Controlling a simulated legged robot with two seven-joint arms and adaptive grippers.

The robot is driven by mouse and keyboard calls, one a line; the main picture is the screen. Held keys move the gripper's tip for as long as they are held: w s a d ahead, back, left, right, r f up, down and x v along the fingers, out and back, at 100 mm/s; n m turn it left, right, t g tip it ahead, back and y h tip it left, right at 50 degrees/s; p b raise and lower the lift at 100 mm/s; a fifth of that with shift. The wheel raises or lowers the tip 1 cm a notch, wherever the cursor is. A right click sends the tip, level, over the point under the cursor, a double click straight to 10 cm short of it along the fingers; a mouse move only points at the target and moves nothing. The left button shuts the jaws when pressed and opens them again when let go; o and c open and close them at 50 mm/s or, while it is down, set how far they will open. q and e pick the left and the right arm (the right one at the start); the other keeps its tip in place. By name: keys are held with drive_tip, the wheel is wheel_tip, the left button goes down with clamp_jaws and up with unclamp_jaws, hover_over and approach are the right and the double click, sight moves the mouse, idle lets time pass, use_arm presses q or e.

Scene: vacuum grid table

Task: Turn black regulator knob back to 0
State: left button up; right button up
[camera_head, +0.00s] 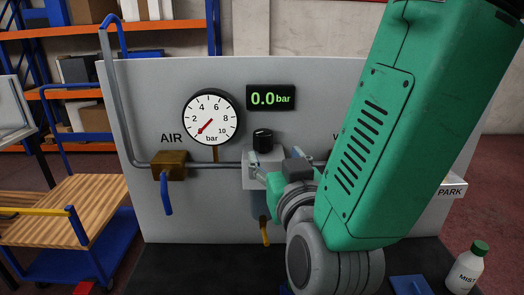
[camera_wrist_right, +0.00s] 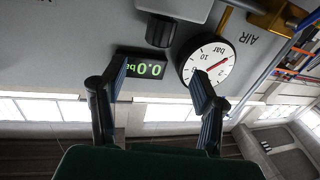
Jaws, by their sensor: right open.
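The black regulator knob (camera_head: 263,139) sits on top of the grey regulator block in front of the panel. In the right wrist view, which is upside down, the knob (camera_wrist_right: 160,31) shows beyond the fingertips, between their lines. My right gripper (camera_head: 281,159) is just below and in front of the knob. Its two fingers (camera_wrist_right: 159,80) are spread, with nothing between them and no visible contact with the knob. The round gauge (camera_head: 210,117) has its red needle by 0. The display (camera_head: 270,98) reads 0.0 bar. My left gripper is not in view.
A brass valve with a blue handle (camera_head: 166,194) is left on the pipe. A white bottle with a green cap (camera_head: 467,268) stands at the lower right. My right arm hides the panel's right part.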

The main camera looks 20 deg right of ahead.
sight(266, 137)
drive_tip(key=w, duration=0.3)
drive_tip(key=w+p, duration=0.1)
drive_tip(key=w, duration=0.2)
drive_tip(key=w+d+p, duration=0.1)
drive_tip(key=w, duration=0.3)
drive_tip(key=shift+w, duration=0.65)
drive_tip(key=shift+s, duration=0.1)
drive_tip(key=c, duration=1.3)
